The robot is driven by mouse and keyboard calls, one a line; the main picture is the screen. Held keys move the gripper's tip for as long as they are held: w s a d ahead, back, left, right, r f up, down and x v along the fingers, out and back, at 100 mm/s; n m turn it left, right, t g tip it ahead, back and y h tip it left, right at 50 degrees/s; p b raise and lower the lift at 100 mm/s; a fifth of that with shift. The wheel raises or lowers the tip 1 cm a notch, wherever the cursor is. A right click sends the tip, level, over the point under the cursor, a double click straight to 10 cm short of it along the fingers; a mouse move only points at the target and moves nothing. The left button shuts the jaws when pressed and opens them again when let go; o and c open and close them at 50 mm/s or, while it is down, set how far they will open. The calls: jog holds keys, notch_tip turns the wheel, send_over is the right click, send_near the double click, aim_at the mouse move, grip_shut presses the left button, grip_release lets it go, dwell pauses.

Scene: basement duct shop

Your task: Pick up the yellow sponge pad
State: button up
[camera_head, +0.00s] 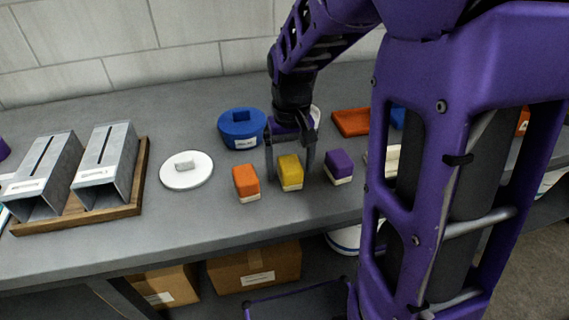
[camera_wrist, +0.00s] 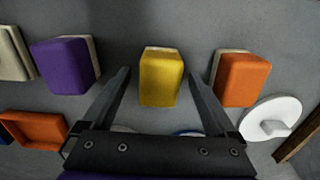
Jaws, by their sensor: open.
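The yellow sponge pad (camera_head: 290,172) stands on the grey bench between an orange pad (camera_head: 246,182) and a purple pad (camera_head: 339,165), each with a pale base layer. My gripper (camera_head: 290,170) is open just behind and above the yellow pad. In the wrist view the yellow pad (camera_wrist: 161,77) lies between the lines of my two spread fingers (camera_wrist: 160,82), with gaps on both sides. No contact with it shows. The purple pad (camera_wrist: 64,66) and the orange pad (camera_wrist: 242,78) are outside the fingers.
Metal ducts (camera_head: 106,160) rest on a wooden tray (camera_head: 137,190). An orange tray (camera_head: 351,122) is behind right. Bare bench lies in front of the pads.

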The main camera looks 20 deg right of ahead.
aim_at(290, 163)
jog(key=shift+f, duration=0.45)
jog(key=c, duration=1.5)
jog(key=shift+o, duration=0.2)
notch_tip(290, 163, up, 10)
jog(key=shift+r+p, duration=0.1)
jog(key=shift+p, duration=1.05)
